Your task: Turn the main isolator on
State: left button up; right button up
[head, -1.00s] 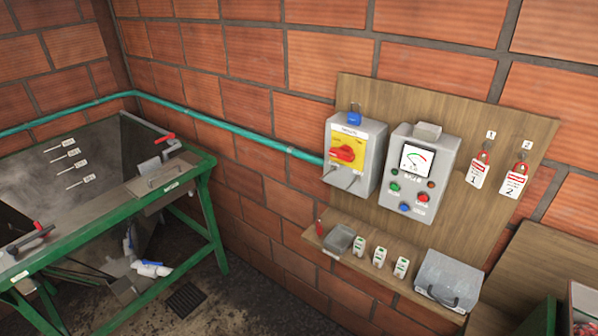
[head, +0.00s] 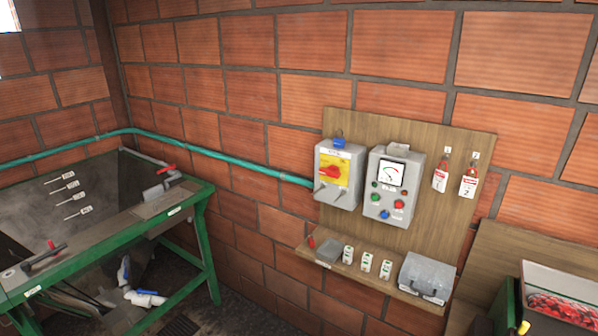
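The main isolator (head: 337,174) is a grey box with a yellow plate and a red rotary handle (head: 331,171), mounted on the left part of a wooden board on the brick wall. The red handle looks tilted; its exact setting is too small to read. Neither of my grippers shows in the head view.
A shelf (head: 372,276) under the board holds a grey tray, several small white-green items and a grey case (head: 424,278). Two tagged red padlocks (head: 467,181) hang at right. A green-framed sink table (head: 190,205) stands left. A crate of red cherries (head: 562,308) is lower right.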

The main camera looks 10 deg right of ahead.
aim_at(333, 171)
jog(key=u, duration=0.3)
jog(key=i, duration=0.85)
jog(key=z, duration=0.2)
